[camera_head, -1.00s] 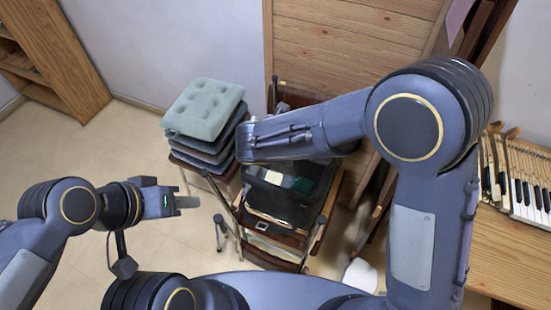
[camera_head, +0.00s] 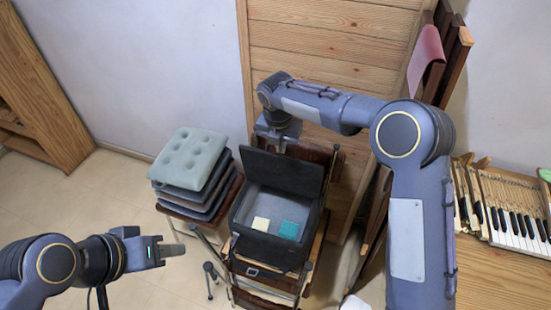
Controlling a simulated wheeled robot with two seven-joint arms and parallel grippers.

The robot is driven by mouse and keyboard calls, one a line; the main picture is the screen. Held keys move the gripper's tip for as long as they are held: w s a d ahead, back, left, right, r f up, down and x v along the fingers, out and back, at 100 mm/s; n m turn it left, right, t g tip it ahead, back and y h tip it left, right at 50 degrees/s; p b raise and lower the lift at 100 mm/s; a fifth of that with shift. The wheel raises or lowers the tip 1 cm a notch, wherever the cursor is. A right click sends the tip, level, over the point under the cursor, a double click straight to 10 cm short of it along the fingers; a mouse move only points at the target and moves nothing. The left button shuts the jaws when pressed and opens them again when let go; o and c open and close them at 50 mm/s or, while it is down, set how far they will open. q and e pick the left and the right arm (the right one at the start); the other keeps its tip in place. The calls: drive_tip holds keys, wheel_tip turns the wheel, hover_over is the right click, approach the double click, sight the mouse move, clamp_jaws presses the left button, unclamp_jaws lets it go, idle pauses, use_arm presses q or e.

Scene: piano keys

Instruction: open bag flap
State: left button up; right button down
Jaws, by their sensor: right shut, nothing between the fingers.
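The dark bag (camera_head: 262,240) stands on the stacked chairs in the middle of the view. Its flap (camera_head: 283,172) stands up along the back edge, and the grey inside shows.
A stack of cushions (camera_head: 192,165) sits on a stool left of the bag. A wooden panel (camera_head: 320,65) stands behind. Piano keys (camera_head: 515,222) lie on a wooden bench at right. Floor is clear at the left.

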drive_tip(key=shift+w+d+r, duration=0.1)
drive_tip(key=shift+w+d, duration=0.15)
drive_tip(key=shift+w, duration=0.5)
drive_tip(key=shift+w+d+r, duration=0.1)
drive_tip(key=shift+w+d, duration=0.15)
drive_tip(key=shift+w, duration=0.5)
